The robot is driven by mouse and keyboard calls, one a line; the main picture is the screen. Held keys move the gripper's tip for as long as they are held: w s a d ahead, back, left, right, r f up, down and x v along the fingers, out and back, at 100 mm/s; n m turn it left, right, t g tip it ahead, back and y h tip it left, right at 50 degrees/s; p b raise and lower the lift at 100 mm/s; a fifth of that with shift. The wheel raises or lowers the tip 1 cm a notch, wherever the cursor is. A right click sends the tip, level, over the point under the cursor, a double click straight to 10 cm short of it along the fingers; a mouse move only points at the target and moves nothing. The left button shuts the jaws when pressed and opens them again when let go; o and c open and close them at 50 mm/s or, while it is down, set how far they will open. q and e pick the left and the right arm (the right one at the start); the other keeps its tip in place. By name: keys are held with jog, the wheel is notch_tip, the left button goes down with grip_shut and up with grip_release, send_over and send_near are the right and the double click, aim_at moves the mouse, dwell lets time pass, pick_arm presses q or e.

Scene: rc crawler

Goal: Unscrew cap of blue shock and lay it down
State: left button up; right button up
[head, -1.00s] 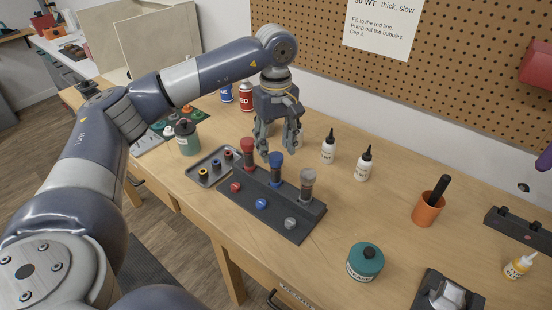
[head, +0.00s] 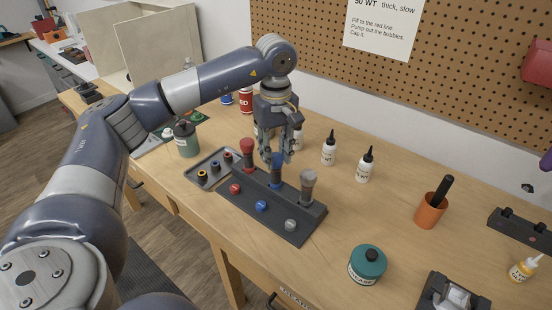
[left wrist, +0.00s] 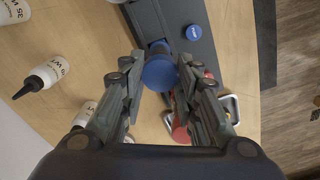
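The blue shock stands upright in the dark shock stand (head: 307,232), between a red-topped shock (head: 248,150) and a grey-topped one (head: 308,184). Its blue cap (left wrist: 160,73) shows from above in the left wrist view; in the head view the fingers partly cover the blue shock (head: 277,180). My left gripper (head: 275,158) points down over it, and it also shows in the left wrist view (left wrist: 160,62). Its fingers are open, one on each side of the cap. I cannot tell whether they touch it. My right gripper is not in view.
A grey tray (head: 217,180) with small coloured parts lies left of the stand. Round red, blue (head: 261,206) and grey pieces sit along the stand's front. White bottles (head: 329,150) stand behind; a teal jar (head: 367,264) stands at front right. The table between jar and stand is clear.

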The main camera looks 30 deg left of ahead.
pick_arm(q)
jog(key=shift+n, duration=2.1)
jog(key=shift+n, duration=0.6)
jog(key=n, duration=0.3)
jog(key=shift+n+p, duration=0.35)
jog(key=shift+n, duration=1.75)
jog(key=n, duration=0.4)
jog(key=shift+p, duration=0.3)
